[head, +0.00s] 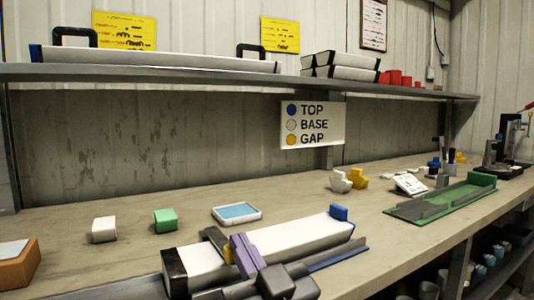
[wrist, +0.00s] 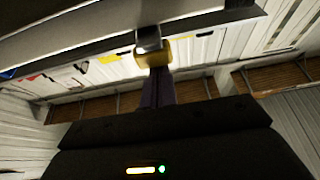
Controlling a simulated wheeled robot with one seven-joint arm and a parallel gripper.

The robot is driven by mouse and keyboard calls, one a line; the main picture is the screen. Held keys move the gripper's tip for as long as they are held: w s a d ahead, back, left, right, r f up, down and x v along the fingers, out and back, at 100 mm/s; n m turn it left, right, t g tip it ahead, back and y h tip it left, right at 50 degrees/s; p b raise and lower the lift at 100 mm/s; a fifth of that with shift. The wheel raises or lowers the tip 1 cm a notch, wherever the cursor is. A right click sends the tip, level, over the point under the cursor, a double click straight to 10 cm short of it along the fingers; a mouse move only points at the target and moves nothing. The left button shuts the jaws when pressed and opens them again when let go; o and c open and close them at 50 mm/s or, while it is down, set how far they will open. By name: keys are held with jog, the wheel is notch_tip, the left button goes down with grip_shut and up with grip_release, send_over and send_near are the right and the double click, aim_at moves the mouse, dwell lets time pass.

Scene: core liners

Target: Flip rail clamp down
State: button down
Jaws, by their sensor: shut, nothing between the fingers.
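A long white core liner (head: 295,238) lies in a rail on the bench, with a blue cap (head: 339,212) at its right end and a black block (head: 175,272) at its left end. A dark grey clamp bar (head: 213,237) with a yellow part (head: 228,254) is near the liner's left end; whether it is up or down is unclear. My gripper (head: 239,243), with purple fingers, is shut and empty, just right of the clamp and partly hiding it. In the wrist view, the yellow part (wrist: 153,53) is at the tips of my fingers (wrist: 157,72); contact is unclear.
A white piece (head: 104,229), a green piece (head: 165,220) and a blue-topped tray (head: 237,213) stand behind the liner. A green rail fixture (head: 445,200) lies at right. A shelf (head: 240,72) overhangs the bench's back. Bare bench lies between liner and fixture.

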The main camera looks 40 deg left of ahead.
jog(key=shift+f, duration=0.5)
jog(key=shift+d, duration=0.2)
jog(key=p+v, duration=0.1)
jog(key=v, duration=0.5)
jog(key=shift+d+r, duration=0.2)
jog(key=shift+d, duration=0.25)
